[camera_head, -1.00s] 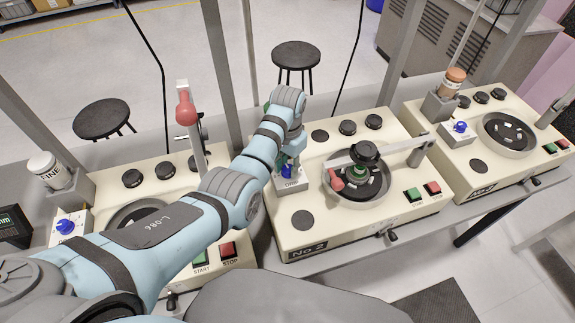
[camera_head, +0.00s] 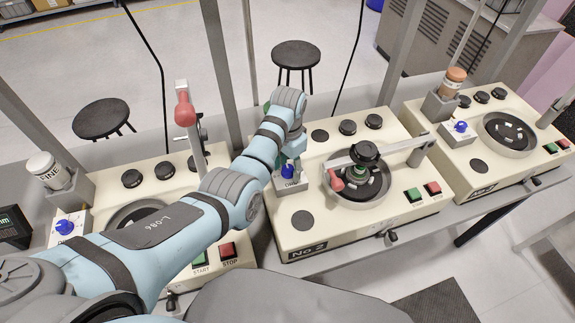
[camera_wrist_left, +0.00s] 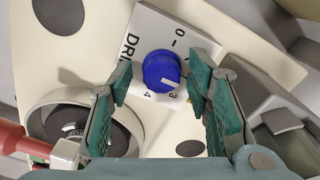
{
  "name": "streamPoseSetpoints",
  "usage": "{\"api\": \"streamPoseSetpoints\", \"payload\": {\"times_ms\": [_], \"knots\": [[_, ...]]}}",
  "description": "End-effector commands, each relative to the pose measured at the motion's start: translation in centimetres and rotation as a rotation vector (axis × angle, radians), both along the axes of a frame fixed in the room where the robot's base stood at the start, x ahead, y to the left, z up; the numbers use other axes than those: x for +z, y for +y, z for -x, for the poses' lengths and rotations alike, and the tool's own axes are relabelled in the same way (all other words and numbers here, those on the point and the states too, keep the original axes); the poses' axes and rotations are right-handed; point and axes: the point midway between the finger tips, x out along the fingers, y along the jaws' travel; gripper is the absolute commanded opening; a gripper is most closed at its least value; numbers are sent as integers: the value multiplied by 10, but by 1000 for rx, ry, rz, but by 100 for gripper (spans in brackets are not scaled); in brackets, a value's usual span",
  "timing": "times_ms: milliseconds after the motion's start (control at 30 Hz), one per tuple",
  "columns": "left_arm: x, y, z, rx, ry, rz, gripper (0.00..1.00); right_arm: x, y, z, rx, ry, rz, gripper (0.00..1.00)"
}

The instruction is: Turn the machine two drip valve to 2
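Machine two (camera_head: 330,232), labelled No 2, stands in the middle of the bench in the head view. Its drip valve is a blue knob (camera_head: 287,171) on a white plate (camera_head: 293,188) at the machine's left side. In the left wrist view the knob (camera_wrist_left: 162,70) has a white mark pointing down-right, towards the printed 3 and 4; the 2 is hidden. My left gripper (camera_wrist_left: 160,82) is open, one green finger on each side of the knob, with gaps visible. In the head view my left wrist partly hides the fingers. My right gripper is not in view.
A pan with a red-handled arm (camera_head: 355,182) sits to the right of the valve. Green (camera_head: 413,195) and red (camera_head: 433,188) buttons are at its front right. Similar machines stand left and right, each with a blue knob. Upright posts rise behind the bench.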

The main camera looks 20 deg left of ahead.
Motion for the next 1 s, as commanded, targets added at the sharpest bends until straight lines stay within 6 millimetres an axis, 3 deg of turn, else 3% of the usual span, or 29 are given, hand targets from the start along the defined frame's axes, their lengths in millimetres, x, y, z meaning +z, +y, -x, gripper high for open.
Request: {"api": "streamPoseSetpoints", "payload": {"times_ms": [300, 600, 700, 1000], "knots": [[6, 0, -2, 1, -5, -2, 48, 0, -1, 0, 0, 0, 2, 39], [65, 0, -3, 1, -4, -1, 48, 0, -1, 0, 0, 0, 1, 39], [74, 0, -3, 0, -1, -2, 48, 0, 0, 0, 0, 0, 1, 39], [75, 0, -2, 0, -1, -1, 48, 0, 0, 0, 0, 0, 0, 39]]}}
